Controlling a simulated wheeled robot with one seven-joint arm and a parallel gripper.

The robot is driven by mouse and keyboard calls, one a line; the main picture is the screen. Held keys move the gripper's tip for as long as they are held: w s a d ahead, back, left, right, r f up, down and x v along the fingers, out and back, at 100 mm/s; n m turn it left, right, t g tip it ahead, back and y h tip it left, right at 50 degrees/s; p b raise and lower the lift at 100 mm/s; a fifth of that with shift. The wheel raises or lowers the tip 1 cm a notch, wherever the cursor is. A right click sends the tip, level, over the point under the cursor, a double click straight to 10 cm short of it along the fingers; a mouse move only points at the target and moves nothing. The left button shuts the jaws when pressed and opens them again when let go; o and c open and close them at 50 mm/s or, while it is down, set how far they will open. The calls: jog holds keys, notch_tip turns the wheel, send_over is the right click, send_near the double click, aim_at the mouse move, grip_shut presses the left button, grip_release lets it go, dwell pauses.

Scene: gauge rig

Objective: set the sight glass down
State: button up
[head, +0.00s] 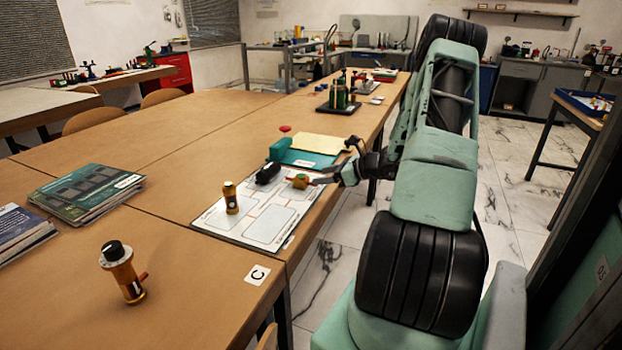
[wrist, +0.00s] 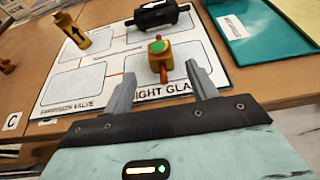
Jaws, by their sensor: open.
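The sight glass (head: 300,181) is a small brass-yellow body with a green top and red ends. It rests on the white printed mat (head: 268,228). In the wrist view the sight glass (wrist: 159,56) stands in the outlined field above the printed words "SIGHT GLA…"; a finger hides the last letters. My gripper (wrist: 160,70) is open, with one grey finger to each side of the sight glass's near red end. A gap shows between each finger and the body. In the head view my gripper (head: 327,178) reaches in from the right at mat height.
A brass part with a black knob (head: 122,272) stands at the front left. Booklets (head: 88,195) lie at left.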

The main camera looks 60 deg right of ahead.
jog(key=a+r+n+y, duration=0.1)
jog(key=a, duration=0.1)
jog(key=w+a+r+n+g+y, duration=0.1)
jog(key=a, duration=0.2)
jog(key=w+a+r+n, duration=0.1)
jog(key=a, duration=0.1)
jog(key=shift+a+r+n+g+y, duration=0.1)
jog(key=shift+a+n+g+y, duration=0.05)
jog(key=shift+n+g+y, duration=0.25)
jog(key=w+a+r+n+g+y, duration=0.15)
jog(key=a+n+g, duration=0.45)
jog(key=a, duration=0.9)
jog(key=a+r+n+g+y, duration=0.25)
jog(key=a+n, duration=0.55)
jog(key=a, duration=0.6)
jog(key=s+a+r+n+g+h, duration=0.3)
jog(key=s+a+n+h, duration=0.5)
jog(key=s+a+n, duration=1.3)
jog(key=s+r+n, duration=0.1)
jog(key=n, duration=0.1)
jog(key=shift+s+a+r+n+h, duration=0.15)
jog(key=shift+s+a+n+h, duration=0.15)
jog(key=shift+s+n+h, duration=0.1)
